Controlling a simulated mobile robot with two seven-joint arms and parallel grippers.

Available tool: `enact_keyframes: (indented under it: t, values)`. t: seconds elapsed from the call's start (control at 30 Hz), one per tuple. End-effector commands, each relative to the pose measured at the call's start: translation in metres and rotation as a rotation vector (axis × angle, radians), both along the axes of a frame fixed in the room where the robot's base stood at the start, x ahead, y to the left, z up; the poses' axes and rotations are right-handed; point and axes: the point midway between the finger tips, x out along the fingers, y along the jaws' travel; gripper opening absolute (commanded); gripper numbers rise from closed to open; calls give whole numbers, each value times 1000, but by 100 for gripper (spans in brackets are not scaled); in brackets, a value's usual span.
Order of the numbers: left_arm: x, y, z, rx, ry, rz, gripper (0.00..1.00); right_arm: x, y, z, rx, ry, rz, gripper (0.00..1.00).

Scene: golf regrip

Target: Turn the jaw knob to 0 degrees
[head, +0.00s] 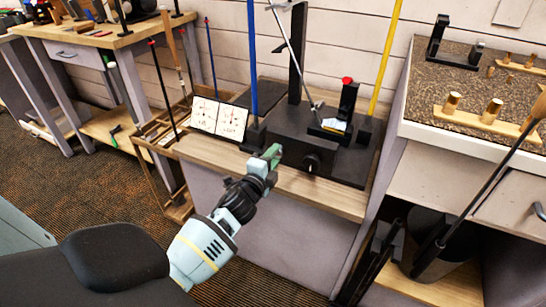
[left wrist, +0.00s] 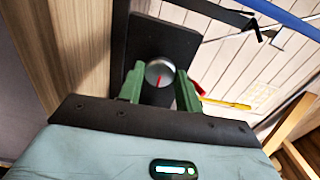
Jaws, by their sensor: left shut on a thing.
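The jaw knob (left wrist: 159,72) is a round silver knob with a red mark on its face, in front of a black plate (left wrist: 165,40). The red line runs nearly up and down in the left wrist view, slightly tilted. My left gripper (left wrist: 160,84) has a green finger on each side of the knob and is shut on it. In the head view my left gripper (head: 271,154) is at the front edge of the bench, left of the black fixture (head: 338,158); the knob is hidden there. My right gripper is not in view.
A blue post (head: 252,60) and a yellow post (head: 387,60) rise near the fixture. A dark round knob (head: 312,163) is on the fixture's front. Printed sheets (head: 218,118) stand at left. A black bin (head: 436,262) is at lower right.

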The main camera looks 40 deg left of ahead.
Motion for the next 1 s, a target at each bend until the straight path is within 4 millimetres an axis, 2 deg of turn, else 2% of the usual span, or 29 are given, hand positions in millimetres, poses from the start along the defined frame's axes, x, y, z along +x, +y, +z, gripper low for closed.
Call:
enact_keyframes:
  t: [0.77,1.0]
  values:
    - [0,0,2,-719,-172,2,12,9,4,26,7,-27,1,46]
    - [0,0,2,-940,-226,1,12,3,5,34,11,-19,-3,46]
